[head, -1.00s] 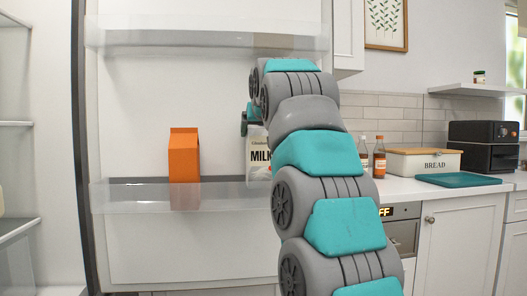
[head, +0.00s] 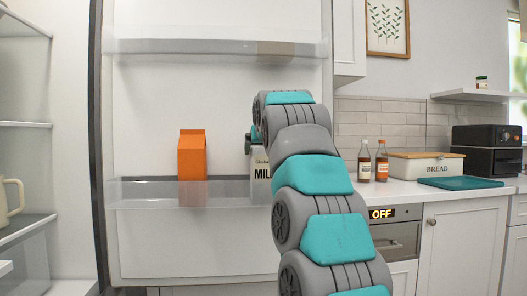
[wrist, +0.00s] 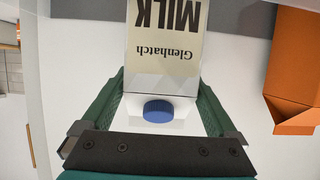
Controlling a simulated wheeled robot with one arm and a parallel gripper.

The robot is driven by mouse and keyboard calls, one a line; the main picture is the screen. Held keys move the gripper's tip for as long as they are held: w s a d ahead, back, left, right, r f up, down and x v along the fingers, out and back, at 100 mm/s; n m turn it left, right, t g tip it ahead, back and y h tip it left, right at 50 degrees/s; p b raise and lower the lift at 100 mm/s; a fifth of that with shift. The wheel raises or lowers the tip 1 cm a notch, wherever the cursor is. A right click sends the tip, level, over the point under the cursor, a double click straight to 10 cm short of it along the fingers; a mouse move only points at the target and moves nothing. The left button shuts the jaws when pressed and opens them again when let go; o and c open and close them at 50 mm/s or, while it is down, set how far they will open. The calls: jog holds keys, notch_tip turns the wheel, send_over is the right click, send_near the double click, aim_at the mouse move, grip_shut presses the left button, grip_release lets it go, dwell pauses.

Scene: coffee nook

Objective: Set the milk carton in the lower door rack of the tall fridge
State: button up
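The milk carton, cream with a white top and blue cap, is upright at the lower door rack (head: 150,195) of the open tall fridge. In the head view the milk carton (head: 260,172) is partly hidden by my arm, and its lower end is at the rack's clear front wall; I cannot tell whether it touches the rack floor. In the wrist view my gripper (wrist: 164,76) has a green finger against each side of the carton (wrist: 165,55), just below the cap end. In the head view only a bit of the gripper shows.
An orange carton (head: 192,155) stands in the same rack, left of the milk, with a gap between them. An upper door rack (head: 200,47) is above. Fridge shelves (head: 25,123) are at the left. Bottles (head: 381,160) and a bread box (head: 430,165) stand on the counter at right.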

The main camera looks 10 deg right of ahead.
jog(key=shift+o, duration=0.2)
jog(key=shift+r, duration=0.15)
jog(key=b+v, duration=0.1)
jog(key=v, duration=1.1)
jog(key=s+d+f+g, duration=0.1)
jog(key=s+f+g, duration=0.4)
jog(key=f, duration=0.9)
jog(key=s+d+f+g, duration=0.1)
jog(key=s+f+g, duration=0.2)
jog(key=s+f, duration=0.85)
jog(key=s+d+f+g, duration=0.1)
jog(key=s+f+g, duration=0.6)
jog(key=s+f, duration=2)
jog(key=shift+d+f, duration=0.15)
jog(key=shift+f, duration=0.8)
